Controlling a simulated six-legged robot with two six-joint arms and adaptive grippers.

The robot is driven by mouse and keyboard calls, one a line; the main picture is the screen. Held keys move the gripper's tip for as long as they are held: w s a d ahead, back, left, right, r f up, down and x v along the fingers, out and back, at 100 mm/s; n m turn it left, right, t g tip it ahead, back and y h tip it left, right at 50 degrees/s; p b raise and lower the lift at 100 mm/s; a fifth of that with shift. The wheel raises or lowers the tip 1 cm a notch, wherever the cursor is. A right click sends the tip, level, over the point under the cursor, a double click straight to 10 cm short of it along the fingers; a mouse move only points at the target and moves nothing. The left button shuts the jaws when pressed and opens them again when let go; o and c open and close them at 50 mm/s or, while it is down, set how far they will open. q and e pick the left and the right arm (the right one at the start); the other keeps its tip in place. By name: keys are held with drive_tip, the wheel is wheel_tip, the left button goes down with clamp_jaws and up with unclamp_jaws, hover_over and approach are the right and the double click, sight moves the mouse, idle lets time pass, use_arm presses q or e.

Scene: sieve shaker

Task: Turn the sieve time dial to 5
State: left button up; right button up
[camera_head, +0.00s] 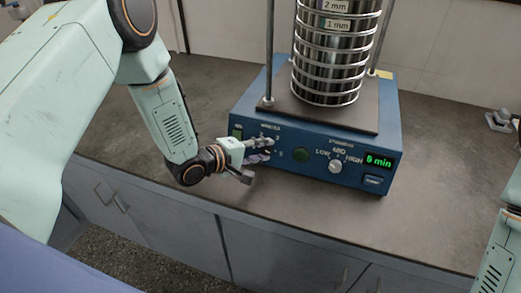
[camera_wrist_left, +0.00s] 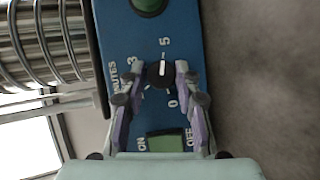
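The blue sieve shaker (camera_head: 228,133) stands on the counter. Its black time dial (camera_wrist_left: 161,74) shows in the left wrist view, between the marks 0, 3 and 5; its white pointer line points up toward the 5. My left gripper (camera_head: 264,148) is at the left of the front panel and covers the dial in the head view. In the left wrist view its two fingers (camera_wrist_left: 160,72) lie on either side of the dial, close against it. The green display (camera_head: 379,161) shows a minutes value, 5 or 6.
A sieve stack (camera_head: 326,62) stands between metal rods on the shaker. The counter (camera_head: 440,190) is clear in front.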

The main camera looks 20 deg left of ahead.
use_arm(q)
drive_tip(key=o, duration=0.4)
drive_tip(key=shift+w+d+f, duration=0.1)
drive_tip(key=shift+w, duration=0.05)
drive_tip(key=shift+c, duration=0.2)
drive_tip(key=shift+s, duration=0.2)
drive_tip(key=shift+s+a+r, duration=0.3)
drive_tip(key=shift+s+a, duration=0.1)
drive_tip(key=shift+a, duration=0.05)
drive_tip(key=v, duration=1)
drive_tip(key=shift+s+r, duration=0.2)
drive_tip(key=shift+s, duration=0.1)
drive_tip(key=shift+a, duration=0.2)
